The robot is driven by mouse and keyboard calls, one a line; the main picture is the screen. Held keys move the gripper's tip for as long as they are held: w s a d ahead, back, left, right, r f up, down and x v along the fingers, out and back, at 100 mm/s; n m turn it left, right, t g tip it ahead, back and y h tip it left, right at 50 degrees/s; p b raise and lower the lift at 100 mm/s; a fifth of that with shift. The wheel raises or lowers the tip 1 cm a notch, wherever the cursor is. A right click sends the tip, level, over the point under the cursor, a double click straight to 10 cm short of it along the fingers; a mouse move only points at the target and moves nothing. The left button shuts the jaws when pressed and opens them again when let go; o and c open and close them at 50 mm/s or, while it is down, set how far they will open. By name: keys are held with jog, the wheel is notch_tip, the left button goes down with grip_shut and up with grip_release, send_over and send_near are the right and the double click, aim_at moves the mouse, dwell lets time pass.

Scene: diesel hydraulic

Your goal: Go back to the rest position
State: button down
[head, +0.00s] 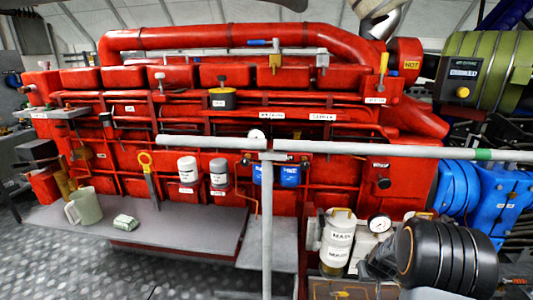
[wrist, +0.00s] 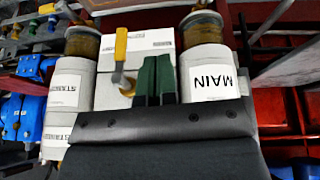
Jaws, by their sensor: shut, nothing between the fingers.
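In the wrist view my gripper (wrist: 155,60) shows as two dark green fingers side by side, shut with nothing between them. They point at a white box with a yellow-handled lever (wrist: 120,50), and the fingers overlap the box in the picture. Whether they touch it I cannot tell. A white canister marked MAIN (wrist: 207,72) stands right of the fingers, its label upside down. Another labelled white canister (wrist: 68,100) stands to the left. I cannot clearly make out my gripper in the head view.
In the head view a large red engine (head: 250,105) fills the middle. A grey rail (head: 400,150) with a post crosses in front. Open patterned floor (head: 50,260) lies at lower left.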

jog(key=s+a+r+p, duration=0.2)
jog(key=a+r, duration=0.1)
jog(key=r, duration=0.4)
jog(key=s+a+r+y+p, duration=0.1)
jog(key=s+a+r+p, duration=0.1)
jog(key=a+r, duration=0.3)
jog(key=s+a+r+p, duration=0.1)
jog(key=a+r+p, duration=0.15)
jog(key=r, duration=0.55)
jog(key=s+a+r+p, duration=0.3)
jog(key=s+r+p, duration=0.1)
jog(key=s+r, duration=0.3)
jog(key=s+a+r+p, duration=0.4)
jog(key=s+r, duration=0.4)
jog(key=shift+a+r+n+g, duration=0.2)
jog(key=shift+a+n+g, duration=0.1)
jog(key=shift+n+g, duration=0.1)
